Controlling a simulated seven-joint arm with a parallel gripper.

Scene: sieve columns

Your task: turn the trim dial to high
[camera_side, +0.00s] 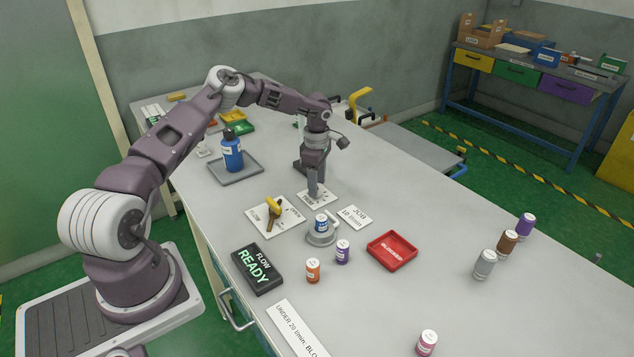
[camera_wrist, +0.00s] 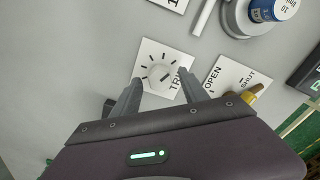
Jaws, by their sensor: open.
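The trim dial (camera_wrist: 160,73) is a round pale knob with a pointer mark, on a white plate (camera_wrist: 150,53) with black tick marks and a TRIM label partly hidden by a finger. In the side view the plate (camera_side: 326,197) lies below my gripper (camera_side: 313,191), which hides the knob. In the wrist view my gripper (camera_wrist: 161,77) is open, with one finger on each side of the knob. I cannot tell whether the fingers touch it. A card (camera_side: 354,216) nearby reads JOB 10 l/min.
A yellow-handled valve (camera_side: 273,206) on an OPEN/SHUT plate is close by. A grey holder (camera_side: 319,239) carries a blue-labelled column (camera_side: 321,223). A black FLOW READY sign (camera_side: 257,268), a red tray (camera_side: 391,261) and several loose columns stand nearer the front. The table's right middle is largely clear.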

